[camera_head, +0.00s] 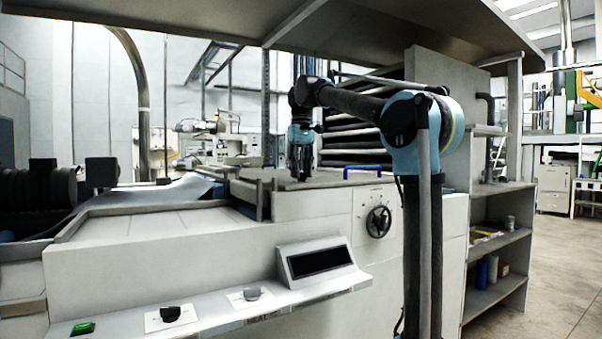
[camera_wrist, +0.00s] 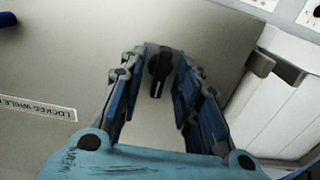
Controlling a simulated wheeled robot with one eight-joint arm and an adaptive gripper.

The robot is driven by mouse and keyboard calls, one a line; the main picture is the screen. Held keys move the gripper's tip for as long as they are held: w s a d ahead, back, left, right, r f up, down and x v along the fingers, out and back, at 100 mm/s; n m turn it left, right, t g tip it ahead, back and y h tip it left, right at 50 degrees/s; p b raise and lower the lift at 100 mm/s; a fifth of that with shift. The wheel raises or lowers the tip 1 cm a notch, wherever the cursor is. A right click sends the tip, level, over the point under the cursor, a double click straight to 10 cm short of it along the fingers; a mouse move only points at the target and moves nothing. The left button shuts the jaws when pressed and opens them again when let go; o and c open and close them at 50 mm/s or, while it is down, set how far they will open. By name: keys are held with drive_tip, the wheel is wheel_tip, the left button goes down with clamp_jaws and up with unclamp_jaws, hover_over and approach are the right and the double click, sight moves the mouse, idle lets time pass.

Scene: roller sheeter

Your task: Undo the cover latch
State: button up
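The cover latch (camera_wrist: 159,68) is a small black turn handle on the flat grey cover (camera_wrist: 60,62). In the wrist view its long side points roughly up and down the picture. My gripper (camera_wrist: 162,60) is open, with one blue-and-grey finger on each side of the latch. A gap shows on both sides, but I cannot tell how deep the fingertips sit. In the head view my gripper (camera_head: 300,176) points down, low over the top of the machine, and the latch cannot be made out there.
A blue handle (camera_head: 362,172) stands on the machine top right of my gripper. A label (camera_wrist: 38,108) reading "LOCKED WHILE" lies left of the latch. A metal bracket (camera_wrist: 262,64) is at the cover's right edge. An overhead shelf (camera_head: 400,32) spans above my arm. A handwheel (camera_head: 378,221) is on the front.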

drive_tip(key=shift+c, duration=0.6)
drive_tip(key=shift+a, duration=0.1)
clamp_jaws()
drive_tip(key=shift+m, duration=0.3)
drive_tip(key=m, duration=0.8)
drive_tip(key=shift+m, duration=0.4)
drive_tip(key=m, duration=0.4)
drive_tip(key=shift+m, duration=2.2)
